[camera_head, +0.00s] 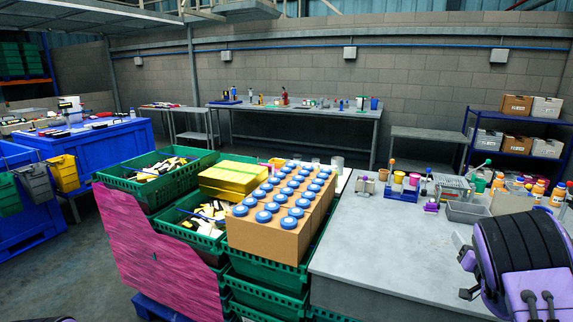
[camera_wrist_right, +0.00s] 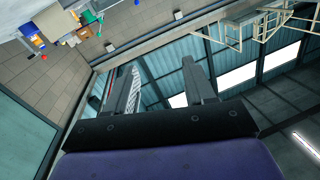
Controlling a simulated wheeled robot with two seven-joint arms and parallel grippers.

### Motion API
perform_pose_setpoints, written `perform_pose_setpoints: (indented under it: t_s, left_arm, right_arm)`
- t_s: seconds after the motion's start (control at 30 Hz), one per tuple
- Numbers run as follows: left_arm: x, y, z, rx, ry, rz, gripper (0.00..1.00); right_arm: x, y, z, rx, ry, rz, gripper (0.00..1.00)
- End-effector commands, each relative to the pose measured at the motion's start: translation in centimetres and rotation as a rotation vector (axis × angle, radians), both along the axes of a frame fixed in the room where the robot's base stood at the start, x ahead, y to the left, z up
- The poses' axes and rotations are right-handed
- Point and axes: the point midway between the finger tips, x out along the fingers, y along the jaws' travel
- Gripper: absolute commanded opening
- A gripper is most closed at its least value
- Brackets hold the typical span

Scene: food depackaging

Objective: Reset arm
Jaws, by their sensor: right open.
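My right gripper (camera_wrist_right: 159,72) shows in the right wrist view with its two grey fingers apart and nothing between them. It points up toward the roof and the upper walls. In the head view my right arm, purple and black, is at the lower right, over the right end of the grey worktable (camera_head: 385,250). The gripper's fingers are hard to make out there. My left gripper is not in view.
A cardboard box of blue-lidded jars (camera_head: 285,205) stands on stacked green crates (camera_head: 262,275) left of the worktable. Bottles and a grey tray (camera_head: 466,212) stand at the table's back right. The table's near middle is clear. A blue shelf (camera_head: 520,145) holds boxes behind.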

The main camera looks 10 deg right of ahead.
Motion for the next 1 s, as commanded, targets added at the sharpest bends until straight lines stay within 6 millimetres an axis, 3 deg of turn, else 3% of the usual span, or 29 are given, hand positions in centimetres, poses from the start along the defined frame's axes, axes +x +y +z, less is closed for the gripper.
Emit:
perform_pose_setpoints:
  t_s: [0.07, 0.27, 0.57, 0.77, 0.87, 1.0]
  left_arm:
    - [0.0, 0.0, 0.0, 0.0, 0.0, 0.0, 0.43]
    - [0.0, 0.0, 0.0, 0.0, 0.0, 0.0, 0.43]
    - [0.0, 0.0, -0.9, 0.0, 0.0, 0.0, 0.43]
    - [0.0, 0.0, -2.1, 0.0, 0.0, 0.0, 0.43]
    - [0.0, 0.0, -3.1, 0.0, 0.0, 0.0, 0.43]
    - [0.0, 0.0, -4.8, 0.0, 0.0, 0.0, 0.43]
  right_arm:
    - [-0.1, -0.1, 0.0, -0.03, 0.014, -0.006, 0.54]
    - [-2.0, 0.1, -2.6, -0.025, 0.065, -0.082, 0.54]
    - [-4.6, 3.6, -9.7, 0.046, 0.181, -0.14, 0.54]
    - [-8.0, 8.0, -17.3, 0.114, 0.323, -0.171, 0.54]
    - [-11.1, 11.5, -22.4, 0.157, 0.434, -0.183, 0.54]
    - [-17.0, 17.2, -29.7, 0.217, 0.627, -0.191, 0.54]
